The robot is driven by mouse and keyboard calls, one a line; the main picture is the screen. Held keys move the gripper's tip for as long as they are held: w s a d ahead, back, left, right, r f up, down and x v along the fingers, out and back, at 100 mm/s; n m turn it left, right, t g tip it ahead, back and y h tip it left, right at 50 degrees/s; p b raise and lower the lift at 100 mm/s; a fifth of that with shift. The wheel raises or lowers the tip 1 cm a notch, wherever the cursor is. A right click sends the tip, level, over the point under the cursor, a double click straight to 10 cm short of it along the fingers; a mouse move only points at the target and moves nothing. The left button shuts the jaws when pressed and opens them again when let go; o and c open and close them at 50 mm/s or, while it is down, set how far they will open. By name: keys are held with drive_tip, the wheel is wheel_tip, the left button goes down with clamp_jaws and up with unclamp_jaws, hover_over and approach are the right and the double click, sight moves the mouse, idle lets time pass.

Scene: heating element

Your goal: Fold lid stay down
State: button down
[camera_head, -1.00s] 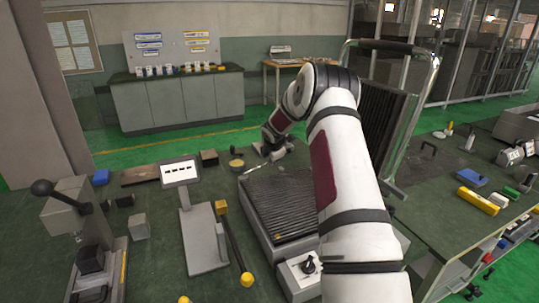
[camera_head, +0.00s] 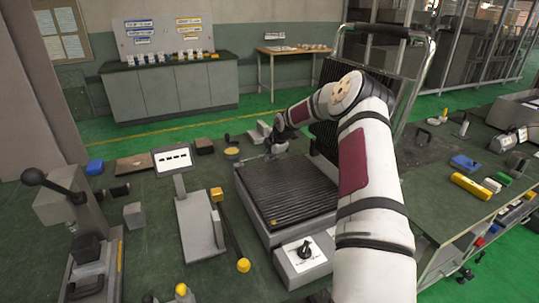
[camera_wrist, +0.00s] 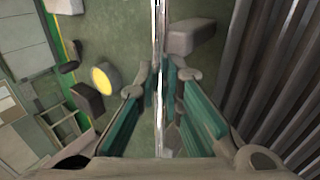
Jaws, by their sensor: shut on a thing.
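The grill has a flat dark ribbed lower plate (camera_head: 288,188) on a grey body with a black knob. Its dark ribbed lid (camera_head: 327,128) stands raised at the back, partly hidden by my arm, with a tubular handle frame (camera_head: 425,75). My gripper (camera_head: 277,146) is at the back left corner of the plate. In the wrist view my gripper (camera_wrist: 163,75) is shut on a thin shiny metal rod, the lid stay (camera_wrist: 159,135), which runs between the teal fingers. The lid's ribs (camera_wrist: 285,70) are close on the right. The stay's ends cannot be made out.
A stand with a white label (camera_head: 173,158) and a yellow-ended bar (camera_head: 232,235) lie left of the grill. A lever press (camera_head: 85,230) stands at the far left. Loose items lie on the right bench (camera_head: 440,190).

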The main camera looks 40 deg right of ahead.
drive_tip(key=c, duration=1.7)
unclamp_jaws()
drive_tip(key=v, duration=1.2)
